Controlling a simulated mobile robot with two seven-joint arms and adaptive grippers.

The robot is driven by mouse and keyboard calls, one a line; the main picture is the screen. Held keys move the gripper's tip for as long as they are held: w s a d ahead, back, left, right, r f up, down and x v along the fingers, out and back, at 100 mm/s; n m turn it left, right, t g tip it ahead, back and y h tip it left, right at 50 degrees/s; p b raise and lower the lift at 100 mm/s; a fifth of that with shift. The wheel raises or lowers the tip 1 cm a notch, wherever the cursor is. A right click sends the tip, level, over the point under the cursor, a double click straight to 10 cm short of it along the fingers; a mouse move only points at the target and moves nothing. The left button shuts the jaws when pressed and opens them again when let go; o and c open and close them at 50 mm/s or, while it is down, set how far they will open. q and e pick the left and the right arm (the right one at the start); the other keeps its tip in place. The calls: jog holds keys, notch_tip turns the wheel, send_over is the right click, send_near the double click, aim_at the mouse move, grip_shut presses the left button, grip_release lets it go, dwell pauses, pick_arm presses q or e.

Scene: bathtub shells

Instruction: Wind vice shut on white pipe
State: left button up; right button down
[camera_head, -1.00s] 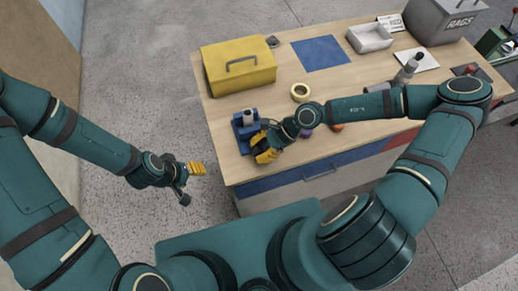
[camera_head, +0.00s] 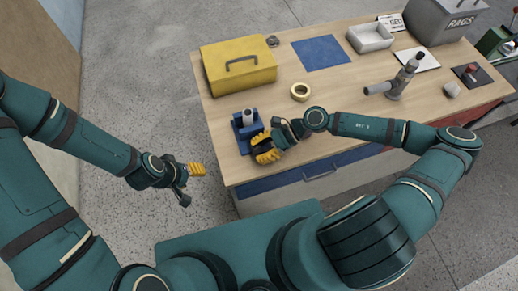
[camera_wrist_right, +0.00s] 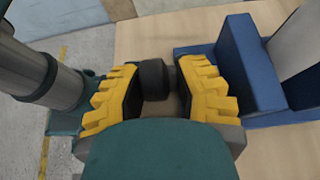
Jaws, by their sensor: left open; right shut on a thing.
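The blue vice (camera_head: 240,131) stands at the bench's front left corner, with the white pipe (camera_head: 249,117) upright in it. The vice also shows at the right of the wrist view (camera_wrist_right: 238,60), beside the pale pipe (camera_wrist_right: 301,42). My right gripper (camera_head: 264,148) is at the vice's front right side. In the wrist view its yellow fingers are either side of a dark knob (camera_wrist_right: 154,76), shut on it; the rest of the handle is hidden. Whether the jaws touch the pipe cannot be told. My left gripper (camera_head: 196,170) is open and empty, left of the bench over the floor.
A yellow toolbox (camera_head: 238,66) stands behind the vice. A tape roll (camera_head: 300,92) lies on the bench (camera_head: 325,95).

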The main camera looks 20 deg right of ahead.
jog(key=shift+s+f, duration=0.15)
jog(key=shift+s, duration=0.2)
jog(key=c, duration=0.8)
grip_release()
jog(key=shift+c, duration=0.2)
jog(key=shift+s, duration=0.1)
jog(key=shift+w, duration=0.2)
jog(key=shift+d+r, duration=0.25)
jog(key=shift+d, duration=0.05)
jog(key=v, duration=1.1)
jog(key=shift+d+r, duration=0.1)
jog(key=shift+d, duration=0.05)
jog(key=shift+s, duration=0.1)
